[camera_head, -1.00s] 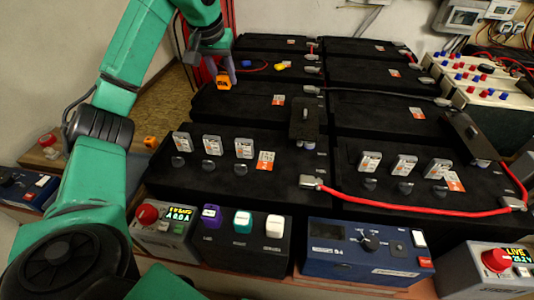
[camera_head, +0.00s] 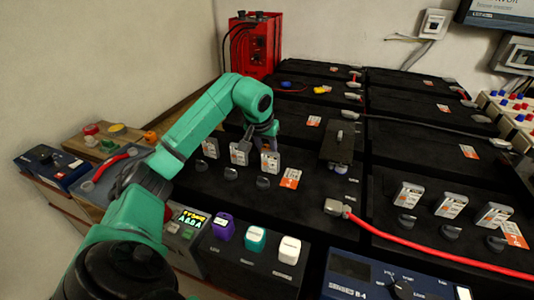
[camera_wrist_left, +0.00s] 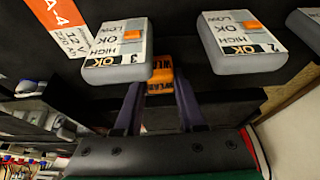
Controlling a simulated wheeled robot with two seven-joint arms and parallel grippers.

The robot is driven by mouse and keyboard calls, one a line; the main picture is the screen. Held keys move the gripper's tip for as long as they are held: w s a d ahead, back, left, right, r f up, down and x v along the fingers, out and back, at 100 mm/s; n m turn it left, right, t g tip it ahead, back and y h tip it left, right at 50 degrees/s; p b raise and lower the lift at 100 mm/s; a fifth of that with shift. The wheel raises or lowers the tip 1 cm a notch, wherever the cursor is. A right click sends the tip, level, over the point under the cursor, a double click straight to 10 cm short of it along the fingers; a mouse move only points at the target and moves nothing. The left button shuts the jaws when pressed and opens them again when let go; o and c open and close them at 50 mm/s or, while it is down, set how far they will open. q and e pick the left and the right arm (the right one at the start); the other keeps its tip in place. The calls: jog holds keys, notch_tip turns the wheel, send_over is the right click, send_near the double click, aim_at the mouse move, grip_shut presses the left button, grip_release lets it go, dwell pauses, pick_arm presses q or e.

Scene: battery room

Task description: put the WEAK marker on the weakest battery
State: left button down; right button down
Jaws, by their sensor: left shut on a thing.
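My left gripper (camera_head: 264,130) is low over the near left black battery (camera_head: 215,185), just behind its row of gauges. In the left wrist view my left gripper (camera_wrist_left: 160,85) is shut on the orange WEAK marker (camera_wrist_left: 160,76). The marker is hidden in the head view. Gauge 3 (camera_wrist_left: 118,52) and gauge 2 (camera_wrist_left: 240,45) are grey and show "OK" with orange indicators; they lie just beyond the fingertips. In the head view the gauges (camera_head: 240,154) stand upright, each behind a round cap. My right gripper is out of view.
A second row of gauges (camera_head: 450,205) stands on the right battery. A red cable (camera_head: 430,255) and a dark upright block (camera_head: 338,147) are nearby. A box with purple, teal and white buttons (camera_head: 250,255) is in front. A red cabinet (camera_head: 253,45) stands at the back.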

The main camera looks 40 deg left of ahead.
pick_arm(q)
jog(key=shift+f, duration=0.3)
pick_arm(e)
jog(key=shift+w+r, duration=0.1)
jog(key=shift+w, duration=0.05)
pick_arm(q)
jog(key=c, duration=0.5)
grip_release()
jog(key=shift+r, duration=0.25)
jog(key=p+v, duration=0.2)
jog(key=v, duration=0.9)
jog(key=shift+s+r, duration=0.2)
jog(key=shift+r, duration=0.15)
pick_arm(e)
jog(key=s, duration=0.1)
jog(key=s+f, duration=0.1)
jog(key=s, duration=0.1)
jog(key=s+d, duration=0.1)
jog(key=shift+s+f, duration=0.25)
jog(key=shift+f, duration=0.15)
pick_arm(q)
jog(key=shift+d, duration=0.15)
